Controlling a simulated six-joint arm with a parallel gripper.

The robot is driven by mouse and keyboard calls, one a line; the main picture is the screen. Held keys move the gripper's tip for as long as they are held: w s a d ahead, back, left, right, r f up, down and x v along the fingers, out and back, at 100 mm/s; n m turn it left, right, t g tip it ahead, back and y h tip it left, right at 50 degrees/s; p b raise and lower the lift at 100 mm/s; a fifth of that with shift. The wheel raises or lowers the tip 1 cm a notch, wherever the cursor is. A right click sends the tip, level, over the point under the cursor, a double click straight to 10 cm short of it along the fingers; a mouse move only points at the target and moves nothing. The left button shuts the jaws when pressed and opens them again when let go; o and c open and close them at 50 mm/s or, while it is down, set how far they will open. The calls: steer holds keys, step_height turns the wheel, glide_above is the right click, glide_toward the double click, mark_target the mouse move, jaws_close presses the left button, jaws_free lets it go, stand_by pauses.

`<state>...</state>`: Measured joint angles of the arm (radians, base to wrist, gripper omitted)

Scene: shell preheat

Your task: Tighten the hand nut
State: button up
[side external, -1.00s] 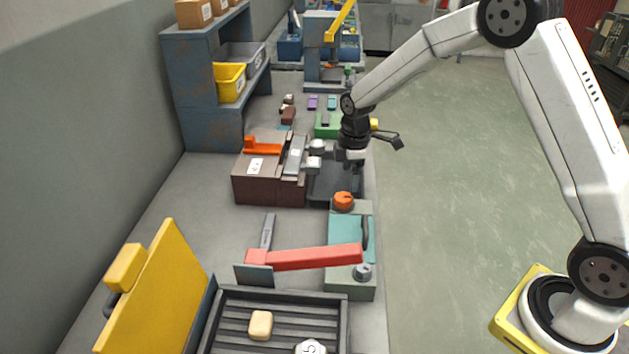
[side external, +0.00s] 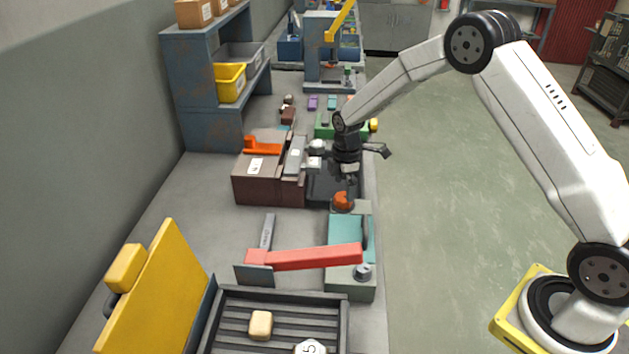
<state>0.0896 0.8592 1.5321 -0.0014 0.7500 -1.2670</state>
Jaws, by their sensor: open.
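An orange round knob (side external: 342,201), which looks like the hand nut, sits at the far end of a teal and grey fixture (side external: 346,232) at the bench's right edge. My gripper (side external: 349,187) points down at the knob from above. Its fingers are small and dark here and partly cover the knob's top. They are open; whether they touch the knob I cannot tell. A small grey round nut or knob (side external: 363,271) sits at the fixture's near end.
A red bar (side external: 305,257) lies across the fixture's near part. A brown block (side external: 268,187) with an orange piece on top stands left of my gripper. A slotted dark tray (side external: 283,294) and raised yellow lid (side external: 160,290) are nearest. The left bench middle is clear.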

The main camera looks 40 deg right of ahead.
mark_target(343, 196)
steer(key=shift+f, duration=2)
steer(key=c, duration=1.3)
